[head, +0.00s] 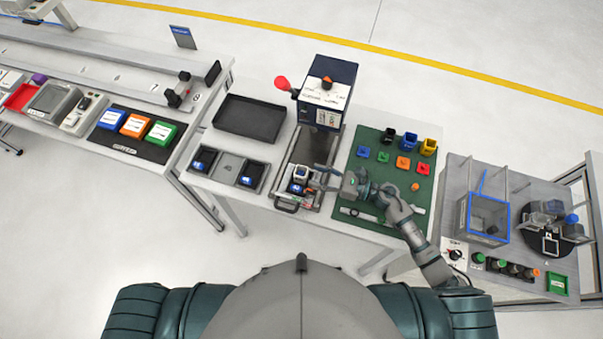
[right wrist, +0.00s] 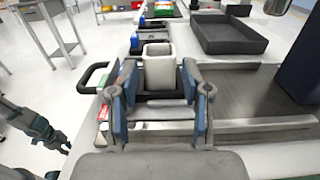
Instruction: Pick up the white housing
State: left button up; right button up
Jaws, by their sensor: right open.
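The white housing (head: 301,173) is a small open-topped box at the front of the press station, on the table in front of me. In the right wrist view the housing (right wrist: 158,72) stands upright, straight ahead between the two blue-padded fingers. My right gripper (head: 318,178) is open, just right of the housing in the head view; it also shows in the right wrist view (right wrist: 158,105). Gaps show between fingers and housing; I cannot tell whether its lower part is between the pads. My left gripper (right wrist: 50,138) appears dark at the lower left of the right wrist view, its jaws unclear.
A press (head: 325,92) with a red knob stands behind the housing. A black handle (head: 287,207) sticks out in front. A two-pocket tray (head: 228,168) and an empty black tray (head: 250,119) lie left. A green mat (head: 386,198) with small coloured parts lies right.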

aim_at(307, 173)
jog(key=x, duration=0.4)
jog(key=shift+w+r+p, duration=0.1)
jog(key=shift+p, duration=0.3)
jog(key=shift+a, duration=0.35)
jog(key=shift+d, duration=0.1)
jog(key=c, duration=0.8)
jog(key=shift+r+p, duration=0.5)
jog(key=shift+r, duration=4.45)
